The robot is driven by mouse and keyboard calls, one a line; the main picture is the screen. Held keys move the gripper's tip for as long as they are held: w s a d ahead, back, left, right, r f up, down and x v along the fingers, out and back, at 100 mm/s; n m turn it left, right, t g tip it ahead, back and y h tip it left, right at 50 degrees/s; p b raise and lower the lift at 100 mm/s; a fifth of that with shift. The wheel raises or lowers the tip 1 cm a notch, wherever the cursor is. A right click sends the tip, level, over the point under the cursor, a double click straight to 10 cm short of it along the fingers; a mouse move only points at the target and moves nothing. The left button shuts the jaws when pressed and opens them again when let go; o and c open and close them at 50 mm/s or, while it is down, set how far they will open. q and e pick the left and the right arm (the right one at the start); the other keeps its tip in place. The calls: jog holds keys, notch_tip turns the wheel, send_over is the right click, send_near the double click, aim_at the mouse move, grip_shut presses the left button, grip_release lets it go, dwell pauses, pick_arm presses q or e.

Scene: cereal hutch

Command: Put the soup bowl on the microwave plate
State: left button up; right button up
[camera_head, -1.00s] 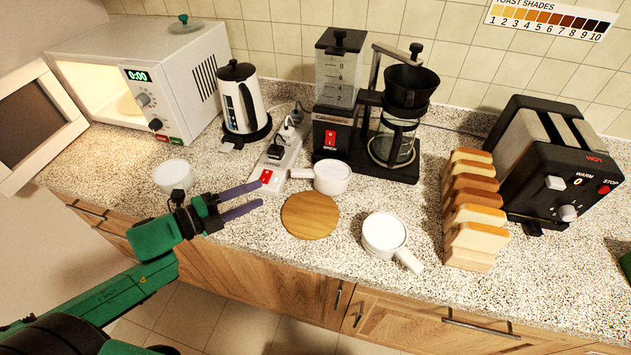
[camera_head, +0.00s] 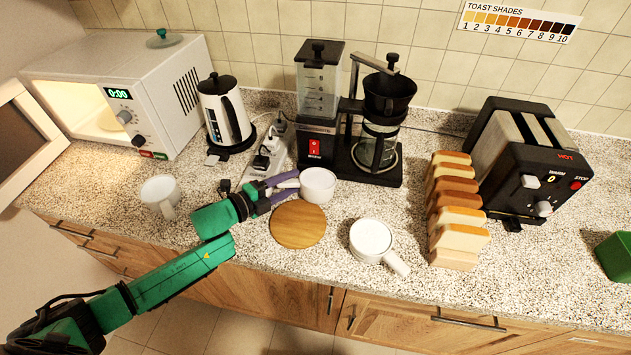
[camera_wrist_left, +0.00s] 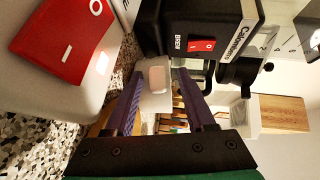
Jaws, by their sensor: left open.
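Three white handled bowls stand on the counter: a left one (camera_head: 160,191), a middle one (camera_head: 319,185) and a right one (camera_head: 371,238). I cannot tell by looks which holds soup. My left gripper (camera_head: 291,187) is open at the left side of the middle bowl, its purple fingers around the handle area. In the left wrist view the middle bowl (camera_wrist_left: 156,82) shows between the open fingertips (camera_wrist_left: 160,70); contact is unclear. The microwave (camera_head: 160,92) is open at the back left, with its plate (camera_head: 110,121) partly visible inside. My right gripper is not in view.
A power strip (camera_head: 279,151) and kettle (camera_head: 225,114) stand behind my left gripper. The coffee maker (camera_head: 318,146) is close behind the middle bowl. A round wooden board (camera_head: 298,226) lies in front.

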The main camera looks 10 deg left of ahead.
pick_arm(q)
grip_shut()
